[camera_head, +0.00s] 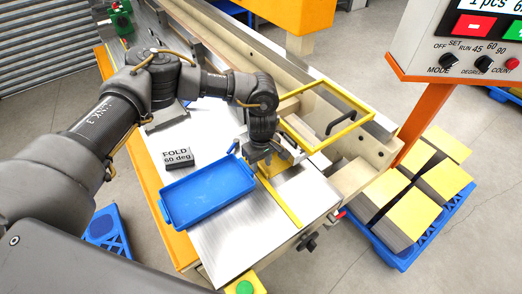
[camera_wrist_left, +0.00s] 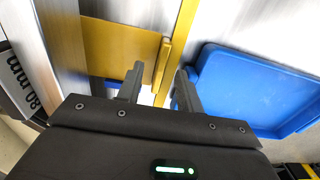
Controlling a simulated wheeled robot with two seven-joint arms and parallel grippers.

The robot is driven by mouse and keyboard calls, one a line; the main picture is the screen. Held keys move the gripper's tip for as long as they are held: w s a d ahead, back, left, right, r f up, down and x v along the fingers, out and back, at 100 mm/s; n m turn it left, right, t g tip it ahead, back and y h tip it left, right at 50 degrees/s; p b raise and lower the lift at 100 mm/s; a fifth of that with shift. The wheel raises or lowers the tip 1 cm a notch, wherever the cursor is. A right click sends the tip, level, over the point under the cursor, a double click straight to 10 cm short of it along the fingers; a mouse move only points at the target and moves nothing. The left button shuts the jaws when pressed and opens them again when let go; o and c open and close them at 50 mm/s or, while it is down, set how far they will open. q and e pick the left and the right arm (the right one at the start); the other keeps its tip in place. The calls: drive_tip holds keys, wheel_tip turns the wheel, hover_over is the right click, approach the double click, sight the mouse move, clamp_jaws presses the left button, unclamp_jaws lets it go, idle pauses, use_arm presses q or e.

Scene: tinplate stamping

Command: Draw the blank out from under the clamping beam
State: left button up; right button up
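The blank is a gold sheet (camera_wrist_left: 112,48) in the left wrist view, its left side running to the grey metal of the clamping beam (camera_wrist_left: 62,35). A narrow raised yellow edge (camera_wrist_left: 162,66) stands at its right side. In the head view, a small part of the gold sheet (camera_head: 277,172) shows below my left gripper (camera_head: 259,162). My left gripper points down over it, and its fingers (camera_wrist_left: 160,88) are apart, one on each side of the raised edge. I cannot tell whether they touch it. My right gripper is not in view.
A blue tray (camera_head: 208,191) lies left of the gripper, close to it. A dark "FOLD 60 deg" block (camera_head: 178,158) stands behind the tray. A yellow guard frame (camera_head: 352,124) is at the right. Stacked sheets (camera_head: 411,213) sit on a blue pallet. The steel table front (camera_head: 232,245) is clear.

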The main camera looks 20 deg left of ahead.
use_arm(q)
drive_tip(key=shift+f, duration=0.65)
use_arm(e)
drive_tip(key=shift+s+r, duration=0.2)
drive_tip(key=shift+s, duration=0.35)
use_arm(q)
clamp_jaws()
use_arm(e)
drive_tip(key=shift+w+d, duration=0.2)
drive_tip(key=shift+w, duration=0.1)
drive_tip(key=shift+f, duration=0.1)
use_arm(q)
drive_tip(key=shift+f+b, duration=0.1)
drive_tip(key=shift+b, duration=0.35)
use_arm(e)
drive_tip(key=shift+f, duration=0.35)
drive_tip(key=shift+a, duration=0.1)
